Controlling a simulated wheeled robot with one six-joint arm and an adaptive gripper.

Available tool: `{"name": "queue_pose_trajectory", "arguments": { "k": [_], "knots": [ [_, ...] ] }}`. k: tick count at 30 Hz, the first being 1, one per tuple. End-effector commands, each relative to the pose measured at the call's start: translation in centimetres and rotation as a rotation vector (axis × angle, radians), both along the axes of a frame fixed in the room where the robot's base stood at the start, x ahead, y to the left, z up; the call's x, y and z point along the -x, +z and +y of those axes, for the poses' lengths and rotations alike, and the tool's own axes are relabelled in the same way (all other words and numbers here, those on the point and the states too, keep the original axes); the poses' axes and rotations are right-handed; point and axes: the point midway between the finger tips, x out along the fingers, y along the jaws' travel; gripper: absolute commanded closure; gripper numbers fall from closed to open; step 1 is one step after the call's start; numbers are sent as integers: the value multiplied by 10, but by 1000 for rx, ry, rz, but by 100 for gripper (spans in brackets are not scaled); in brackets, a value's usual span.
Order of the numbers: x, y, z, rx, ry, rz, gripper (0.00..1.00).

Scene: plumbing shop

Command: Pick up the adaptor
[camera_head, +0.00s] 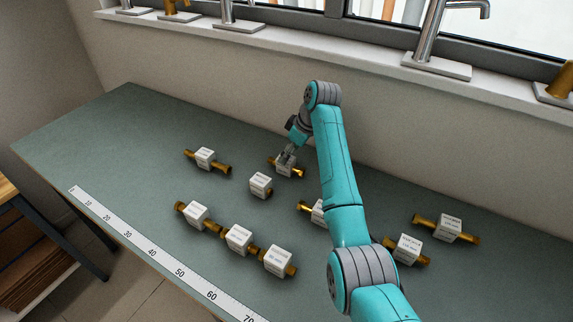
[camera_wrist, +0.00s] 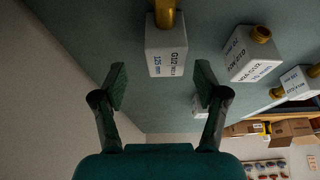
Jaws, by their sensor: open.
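Several brass fittings with white labelled blocks lie on the grey-green bench; I cannot tell from the labels which is the adaptor. My gripper (camera_head: 289,154) is at the fitting (camera_head: 287,167) near the back of the bench. In the wrist view my gripper (camera_wrist: 162,82) is open, its two dark fingers apart with nothing held between them. A white block with a brass end (camera_wrist: 166,48) shows just beyond the fingertips, between their lines. Its label seems to start with "G1/2". Another block (camera_wrist: 201,106) is partly hidden behind the right finger.
Other fittings lie around: one at the left (camera_head: 205,157), one in the middle (camera_head: 260,185), a front row (camera_head: 238,238), and two at the right (camera_head: 447,228). My arm partly hides another. A ruler strip (camera_head: 150,248) runs along the front edge. The wall and taps stand behind.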

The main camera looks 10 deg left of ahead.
Motion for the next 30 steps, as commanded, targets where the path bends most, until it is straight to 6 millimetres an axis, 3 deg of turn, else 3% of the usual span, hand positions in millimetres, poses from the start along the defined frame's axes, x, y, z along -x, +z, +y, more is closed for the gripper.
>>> {"name": "queue_pose_trajectory", "arguments": {
  "k": [13, 23, 30],
  "knots": [
    [1, -45, 17, 1, 1, 1, 27],
    [0, -51, 20, 0, 1, -1, 27],
    [0, -51, 20, 0, 1, -1, 85]
  ]
}}
